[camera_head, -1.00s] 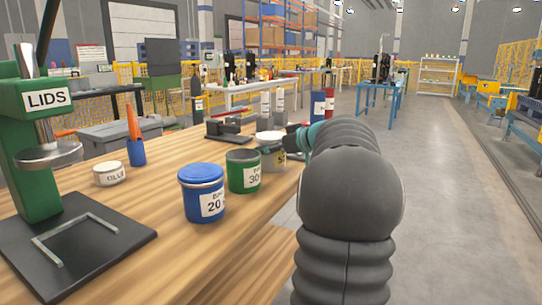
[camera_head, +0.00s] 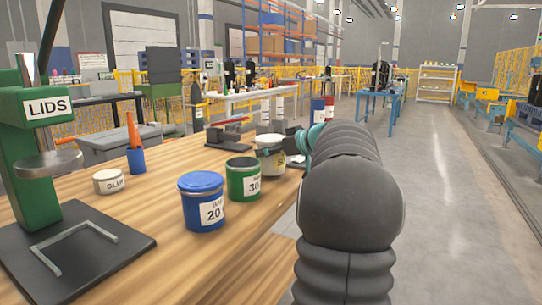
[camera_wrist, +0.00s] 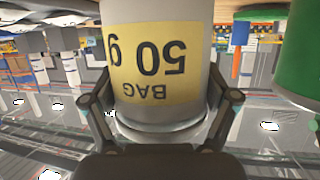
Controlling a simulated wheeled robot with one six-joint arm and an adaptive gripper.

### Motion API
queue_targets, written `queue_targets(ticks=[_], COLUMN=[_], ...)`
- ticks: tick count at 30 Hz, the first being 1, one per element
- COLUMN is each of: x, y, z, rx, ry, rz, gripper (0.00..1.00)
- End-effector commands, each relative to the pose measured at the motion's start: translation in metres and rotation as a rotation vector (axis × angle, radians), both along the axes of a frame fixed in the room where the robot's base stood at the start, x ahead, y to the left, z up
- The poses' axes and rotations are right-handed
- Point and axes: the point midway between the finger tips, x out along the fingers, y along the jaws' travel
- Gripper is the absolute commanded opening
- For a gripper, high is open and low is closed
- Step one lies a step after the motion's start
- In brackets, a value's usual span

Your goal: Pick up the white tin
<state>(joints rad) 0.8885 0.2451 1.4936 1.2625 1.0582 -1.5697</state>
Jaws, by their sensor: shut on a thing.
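The white tin (camera_head: 268,158) has a yellow label and stands upright at the right edge of the wooden bench, behind the green tin. In the wrist view the white tin (camera_wrist: 160,112) appears upside down, with "BAG 50 g" on its label. My gripper (camera_wrist: 160,98) is shut on it, one finger on each side. In the head view my gripper (camera_head: 288,146) is partly hidden behind my arm. Whether the tin's base touches the bench is hard to tell.
A green tin (camera_head: 243,180) marked 30 and a blue tin (camera_head: 202,203) marked 20 stand close by on the bench (camera_head: 130,205).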

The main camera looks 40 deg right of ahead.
Motion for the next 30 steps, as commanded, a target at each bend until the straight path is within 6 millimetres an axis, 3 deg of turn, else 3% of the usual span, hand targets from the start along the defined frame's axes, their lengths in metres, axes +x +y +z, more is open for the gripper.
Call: queue_targets(ticks=[6, 24, 30], x=[0.0, 0.01, 0.012], y=[0.0, -0.085, -0.105], z=[0.027, 0.076, 0.089], rx=[-0.003, -0.002, -0.001], ry=[-0.002, -0.001, -0.001], rz=[0.001, 0.0, -0.001], gripper=[0.5, 0.5, 0.5])
